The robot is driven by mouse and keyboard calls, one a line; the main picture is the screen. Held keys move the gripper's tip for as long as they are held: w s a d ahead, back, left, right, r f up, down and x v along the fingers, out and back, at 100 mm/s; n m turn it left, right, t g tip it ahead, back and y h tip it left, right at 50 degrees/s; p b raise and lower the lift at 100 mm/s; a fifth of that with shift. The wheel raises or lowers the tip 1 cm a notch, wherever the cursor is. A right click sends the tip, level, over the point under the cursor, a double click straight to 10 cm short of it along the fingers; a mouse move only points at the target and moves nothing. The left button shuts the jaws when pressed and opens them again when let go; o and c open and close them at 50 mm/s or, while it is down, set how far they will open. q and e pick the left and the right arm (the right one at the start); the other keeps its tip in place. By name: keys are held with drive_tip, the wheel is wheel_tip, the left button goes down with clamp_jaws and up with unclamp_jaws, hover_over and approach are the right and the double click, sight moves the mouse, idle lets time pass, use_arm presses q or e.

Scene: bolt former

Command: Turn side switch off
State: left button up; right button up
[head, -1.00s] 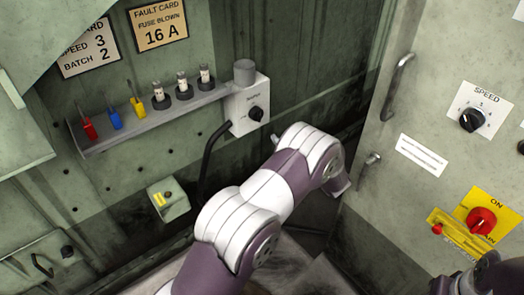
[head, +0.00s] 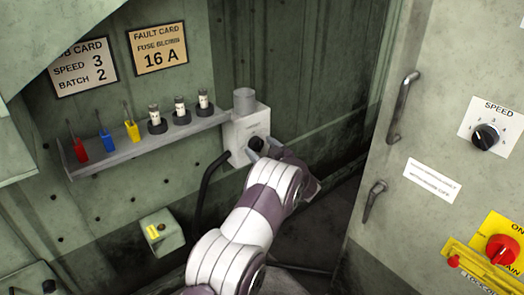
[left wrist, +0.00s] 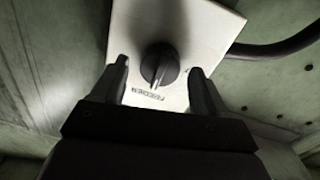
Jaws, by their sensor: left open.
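The side switch is a black rotary knob (head: 256,144) on a pale box (head: 240,132) at the right end of the shelf. In the left wrist view the knob (left wrist: 160,66) shows with a pale line across its face and the printed word "FEEDER" beside it on the box face (left wrist: 205,22). My left gripper (head: 264,148) is at the box front in the head view. In the left wrist view its two fingers (left wrist: 158,80) are spread apart, one on either side of the knob. I cannot tell whether they touch it. My right gripper is not seen.
A shelf (head: 150,148) left of the box holds coloured tools and several fuses. A dark cable (head: 203,180) hangs from the box. A small box (head: 162,231) is on the wall below. At right, a panel carries a speed knob (head: 485,137) and a red main switch (head: 502,250).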

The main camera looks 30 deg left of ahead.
use_arm(q)
drive_tip(key=c, duration=1.1)
drive_tip(key=shift+o, duration=0.2)
drive_tip(key=shift+f+n, duration=0.1)
drive_tip(key=shift+n, duration=0.2)
drive_tip(key=n+b, duration=0.1)
drive_tip(key=n, duration=0.2)
drive_tip(key=shift+f+n+y, duration=0.1)
drive_tip(key=shift+n+y, duration=0.2)
drive_tip(key=shift+n, duration=0.1)
drive_tip(key=n+b, duration=0.1)
drive_tip(key=n, duration=0.3)
drive_tip(key=shift+f+n+b, duration=0.15)
drive_tip(key=shift+n+b, duration=0.15)
drive_tip(key=shift+b, duration=0.1)
drive_tip(key=n+b, duration=0.1)
drive_tip(key=n, duration=0.1)
drive_tip(key=n+b, duration=0.2)
drive_tip(key=n, duration=0.1)
drive_tip(key=shift+f+n+g+y, duration=0.1)
drive_tip(key=shift+n+g+y, duration=0.2)
drive_tip(key=shift+n+b, duration=1.4)
drive_tip(key=shift+n, duration=0.6)
drive_tip(key=shift+g, duration=0.3)
